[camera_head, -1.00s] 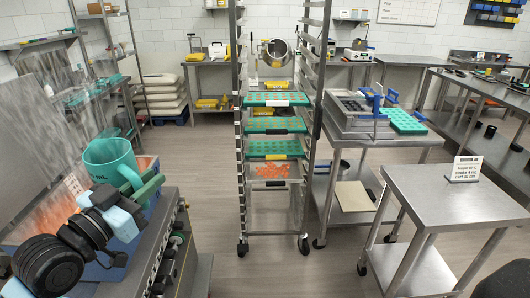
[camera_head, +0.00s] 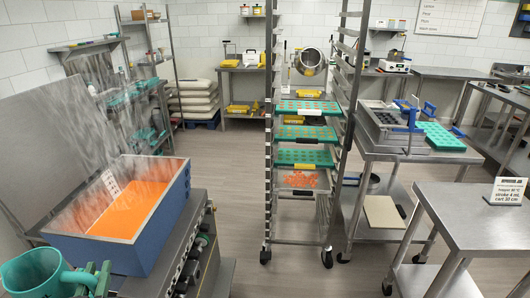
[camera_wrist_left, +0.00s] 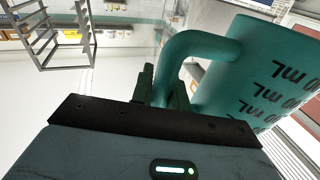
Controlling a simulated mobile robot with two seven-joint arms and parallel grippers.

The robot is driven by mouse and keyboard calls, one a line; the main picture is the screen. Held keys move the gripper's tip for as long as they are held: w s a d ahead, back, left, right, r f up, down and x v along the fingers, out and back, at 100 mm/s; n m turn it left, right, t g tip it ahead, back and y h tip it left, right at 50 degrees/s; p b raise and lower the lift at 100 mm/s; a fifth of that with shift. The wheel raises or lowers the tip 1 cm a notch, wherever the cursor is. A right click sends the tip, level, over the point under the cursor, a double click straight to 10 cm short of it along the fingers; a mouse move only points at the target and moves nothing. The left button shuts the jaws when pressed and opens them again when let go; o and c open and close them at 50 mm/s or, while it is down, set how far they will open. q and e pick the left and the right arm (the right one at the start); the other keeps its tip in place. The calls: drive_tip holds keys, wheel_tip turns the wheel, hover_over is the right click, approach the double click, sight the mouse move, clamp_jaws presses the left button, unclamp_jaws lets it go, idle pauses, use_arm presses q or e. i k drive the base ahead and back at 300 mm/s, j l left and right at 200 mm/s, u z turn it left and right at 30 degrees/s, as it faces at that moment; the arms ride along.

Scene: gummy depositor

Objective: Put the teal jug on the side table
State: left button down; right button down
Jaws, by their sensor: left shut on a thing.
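The teal jug (camera_head: 32,275) is at the bottom left corner of the head view, partly cut off by the frame edge. In the left wrist view, the jug (camera_wrist_left: 225,75) shows its curved handle and dark "mL" markings. My left gripper (camera_head: 97,279) is shut on the jug's handle; its dark green fingers also show in the left wrist view (camera_wrist_left: 163,88). A steel table (camera_head: 475,210) with a mostly clear top stands at the right, and may be the side table. My right gripper is out of view.
A blue hopper (camera_head: 150,245) with orange contents and steam stands at left, beyond the jug. A tall tray rack (camera_head: 267,170) stands mid-room. A sign (camera_head: 507,190) stands on the right table. A cart (camera_head: 385,150) behind it carries equipment. Open floor lies between hopper and rack.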

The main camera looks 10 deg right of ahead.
sight(485, 230)
drive_tip(key=l+z, duration=0.1)
drive_tip(key=z, duration=0.55)
drive_tip(key=i+l+z, duration=0.1)
drive_tip(key=l+z, duration=0.25)
drive_tip(key=i+l+z, duration=0.1)
drive_tip(key=l+z, duration=0.25)
drive_tip(key=i+l+z, duration=0.35)
drive_tip(key=l, duration=0.25)
drive_tip(key=i+l, duration=0.85)
drive_tip(key=k+l+z, duration=0.05)
drive_tip(key=l, duration=0.05)
